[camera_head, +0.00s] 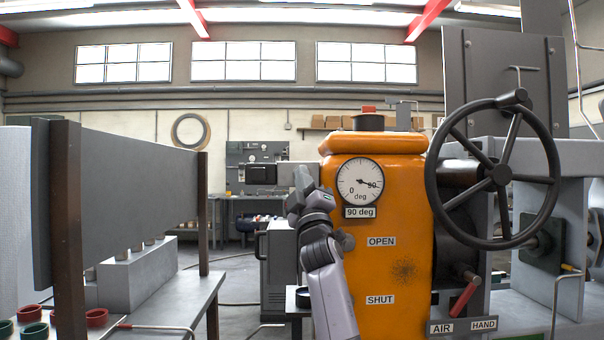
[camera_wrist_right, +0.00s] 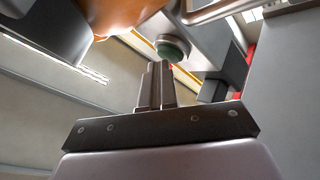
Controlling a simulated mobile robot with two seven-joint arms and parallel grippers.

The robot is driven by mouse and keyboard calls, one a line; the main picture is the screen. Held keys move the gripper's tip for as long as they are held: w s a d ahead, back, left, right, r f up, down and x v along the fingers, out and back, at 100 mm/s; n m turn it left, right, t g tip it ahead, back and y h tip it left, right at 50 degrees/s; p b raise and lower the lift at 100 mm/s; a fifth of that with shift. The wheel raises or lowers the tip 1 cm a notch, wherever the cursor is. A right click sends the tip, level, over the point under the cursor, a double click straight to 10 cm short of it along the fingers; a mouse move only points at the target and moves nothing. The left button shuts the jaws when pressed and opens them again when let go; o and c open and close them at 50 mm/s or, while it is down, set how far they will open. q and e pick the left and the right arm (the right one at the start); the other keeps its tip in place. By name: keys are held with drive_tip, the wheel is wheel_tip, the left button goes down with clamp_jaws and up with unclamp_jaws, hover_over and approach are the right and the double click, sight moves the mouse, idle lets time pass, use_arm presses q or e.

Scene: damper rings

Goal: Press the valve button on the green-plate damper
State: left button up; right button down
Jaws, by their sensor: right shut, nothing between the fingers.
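An orange actuator housing (camera_head: 390,230) stands right of centre in the head view. Its round dial (camera_head: 360,182) has its needle near 90, with a "90 deg" plate below, and OPEN and SHUT labels lower down. My right gripper (camera_head: 302,176) is at the housing's left side, fingers pointing up, shut and empty. In the right wrist view, the shut fingers (camera_wrist_right: 155,72) point toward a round green button-like part (camera_wrist_right: 172,50) in a pale rim. It lies just beyond the fingertips, slightly right; I cannot tell whether they touch. My left gripper is out of view.
A black handwheel (camera_head: 500,172) and a red-handled lever (camera_head: 463,298) by AIR and HAND labels are right of the housing. Left are a large grey panel (camera_head: 130,195) and red and green rings (camera_head: 35,330) on a bench. A dark grey cabinet (camera_head: 280,262) stands behind.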

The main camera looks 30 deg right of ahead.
drive_tip(key=s+a+p, duration=0.2)
drive_tip(key=s, duration=0.1)
drive_tip(key=s+a+p, duration=0.1)
drive_tip(key=s, duration=0.1)
drive_tip(key=shift+f+p, duration=0.15)
drive_tip(key=shift+p, duration=0.25)
idle(0.3)
